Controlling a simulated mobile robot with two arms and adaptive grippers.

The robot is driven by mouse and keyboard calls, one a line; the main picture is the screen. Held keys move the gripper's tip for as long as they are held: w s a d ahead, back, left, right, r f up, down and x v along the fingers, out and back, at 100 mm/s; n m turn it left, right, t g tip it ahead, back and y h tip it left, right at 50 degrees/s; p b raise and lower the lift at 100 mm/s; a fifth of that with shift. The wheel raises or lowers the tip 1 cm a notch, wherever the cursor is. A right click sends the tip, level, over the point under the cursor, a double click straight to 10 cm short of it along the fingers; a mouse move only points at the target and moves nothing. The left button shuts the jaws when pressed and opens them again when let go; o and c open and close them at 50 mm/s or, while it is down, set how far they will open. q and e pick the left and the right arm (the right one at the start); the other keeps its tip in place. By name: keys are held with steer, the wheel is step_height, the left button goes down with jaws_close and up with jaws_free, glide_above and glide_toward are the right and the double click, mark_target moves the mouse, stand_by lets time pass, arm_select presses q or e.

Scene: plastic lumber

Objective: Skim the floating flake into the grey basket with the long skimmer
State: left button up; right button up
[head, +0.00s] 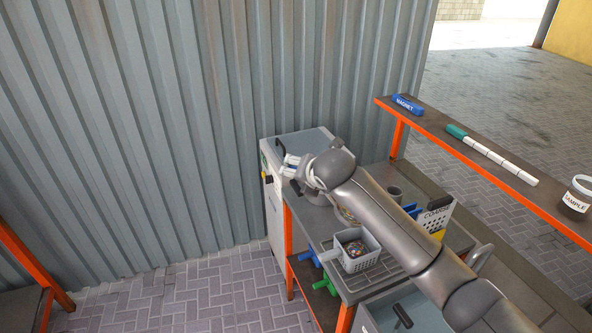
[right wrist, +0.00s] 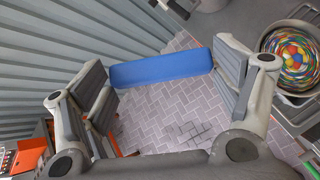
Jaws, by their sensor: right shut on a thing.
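My right gripper (head: 290,167) reaches over the far end of the bench in the head view, its fingers partly hidden by the wrist. In the right wrist view its fingers are shut on a blue bar (right wrist: 160,67), which spans between them. I cannot tell whether this bar is the skimmer's handle; no long skimmer shows clearly. The grey basket (head: 353,264) stands on the bench with coloured bits inside. Round coloured flakes (right wrist: 290,57) lie in a round vessel in the right wrist view; the arm partly hides that area in the head view. My left gripper is not in view.
A grey cabinet (head: 273,205) stands at the bench's far end by the corrugated wall (head: 130,120). A raised orange-edged shelf (head: 480,155) holds a blue MAGNET bar (head: 407,104), a green-and-white stick (head: 490,153) and a SAMPLE jar (head: 577,198). Paved floor left of the bench is clear.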

steer(key=s+d+r+m+t+y+b, duration=0.1)
steer(key=d+m+t+y+b, duration=0.1)
steer(key=d, duration=0.7)
steer(key=s+d+r+m+t+y+b, duration=0.1)
steer(key=d+m+y+b, duration=0.3)
steer(key=d, duration=0.6)
steer(key=shift+s+d+t+y, duration=0.3)
steer(key=shift+s+t+y, duration=0.4)
steer(key=shift+t+y, duration=0.15)
stand_by(2.0)
